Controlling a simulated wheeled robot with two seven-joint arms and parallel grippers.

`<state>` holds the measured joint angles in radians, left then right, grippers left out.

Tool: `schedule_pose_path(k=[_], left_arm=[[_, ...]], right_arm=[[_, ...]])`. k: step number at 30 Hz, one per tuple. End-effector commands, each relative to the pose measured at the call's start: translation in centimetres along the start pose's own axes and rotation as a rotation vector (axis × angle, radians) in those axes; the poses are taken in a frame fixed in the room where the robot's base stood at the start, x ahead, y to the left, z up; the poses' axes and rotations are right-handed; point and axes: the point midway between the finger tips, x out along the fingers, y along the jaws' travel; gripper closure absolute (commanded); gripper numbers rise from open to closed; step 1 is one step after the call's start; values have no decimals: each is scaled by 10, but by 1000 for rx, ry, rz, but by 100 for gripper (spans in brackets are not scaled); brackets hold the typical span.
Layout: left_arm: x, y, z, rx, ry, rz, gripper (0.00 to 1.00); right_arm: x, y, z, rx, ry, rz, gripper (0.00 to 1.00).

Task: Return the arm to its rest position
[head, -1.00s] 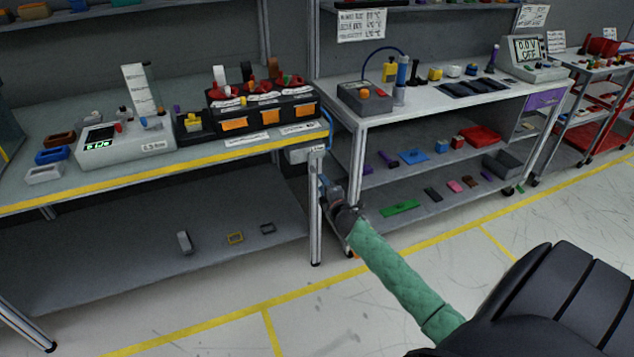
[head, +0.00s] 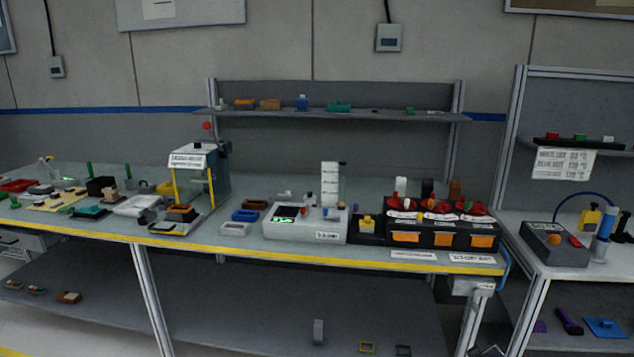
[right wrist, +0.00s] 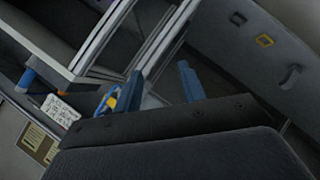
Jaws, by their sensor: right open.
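My right gripper (right wrist: 160,82) shows in the right wrist view, with its two blue fingers apart and nothing between them. It hangs in front of the bench frame posts, with the lower shelf beyond it. In the head view a small grey piece at the bottom edge, right of the middle, may be its tip, but I cannot tell. My left gripper is in neither view. The black module with red tops and orange labels (head: 440,230) stands on the bench at the right.
The long bench (head: 400,262) has a yellow front edge and holds a white meter box (head: 290,224) and a press-like stand (head: 195,180). Its lower shelf (head: 230,300) holds a grey block (head: 318,332) and a yellow frame (head: 367,347). A second bench (head: 555,268) stands at the right.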

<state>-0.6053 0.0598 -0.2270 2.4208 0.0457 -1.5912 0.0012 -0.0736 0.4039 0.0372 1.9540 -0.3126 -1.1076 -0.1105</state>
Motion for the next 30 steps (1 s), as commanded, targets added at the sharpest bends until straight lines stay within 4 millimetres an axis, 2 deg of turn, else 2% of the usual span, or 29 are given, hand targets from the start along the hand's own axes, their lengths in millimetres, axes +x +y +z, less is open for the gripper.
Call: schedule_pose_path(k=[1, 3, 5, 9, 11, 15, 18, 21, 25, 30], left_arm=[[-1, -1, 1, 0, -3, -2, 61], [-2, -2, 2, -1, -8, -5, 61], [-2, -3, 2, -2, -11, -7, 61], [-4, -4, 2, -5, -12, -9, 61], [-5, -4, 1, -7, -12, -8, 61], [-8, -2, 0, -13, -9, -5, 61], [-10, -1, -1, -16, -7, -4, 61], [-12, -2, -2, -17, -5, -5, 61], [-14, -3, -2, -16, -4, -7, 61], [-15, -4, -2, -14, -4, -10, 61]], right_arm=[[-24, -24, 1, 44, -34, -64, 59], [-55, -54, 6, 92, -85, -151, 59], [-82, -79, 10, 122, -126, -222, 59], [-149, -133, 23, 162, -203, -384, 59], [-179, -154, 29, 170, -232, -451, 59], [-252, -200, 42, 177, -273, -608, 59], [-305, -228, 50, 188, -278, -713, 59], [-350, -251, 61, 205, -288, -792, 59], [-388, -278, 85, 217, -339, -859, 59], [-412, -299, 116, 223, -409, -900, 59]])
